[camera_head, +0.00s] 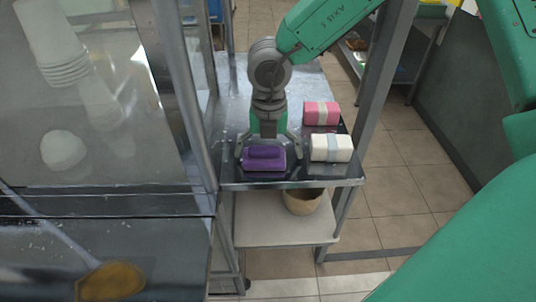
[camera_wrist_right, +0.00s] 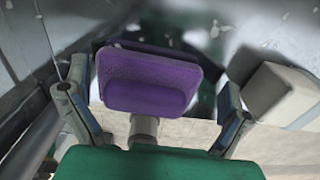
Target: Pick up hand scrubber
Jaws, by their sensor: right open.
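The hand scrubber is the purple block with a raised handle (camera_head: 264,157), lying on the metal shelf near its front edge. It also shows in the right wrist view as a purple block (camera_wrist_right: 148,82). My right gripper (camera_head: 268,150) comes down from above, behind the scrubber, with its fingers spread to either side of it. In the right wrist view the two fingers of my right gripper (camera_wrist_right: 150,105) are apart and the scrubber appears between them, with gaps visible on both sides. My left gripper is not in either view.
A white banded bundle (camera_head: 331,148) lies just right of the scrubber, with a pink banded bundle (camera_head: 321,113) behind it. Metal posts (camera_head: 372,90) flank the shelf (camera_head: 235,178). A bowl (camera_head: 302,200) stands on the lower shelf. A glass-sided machine (camera_head: 110,150) is at left.

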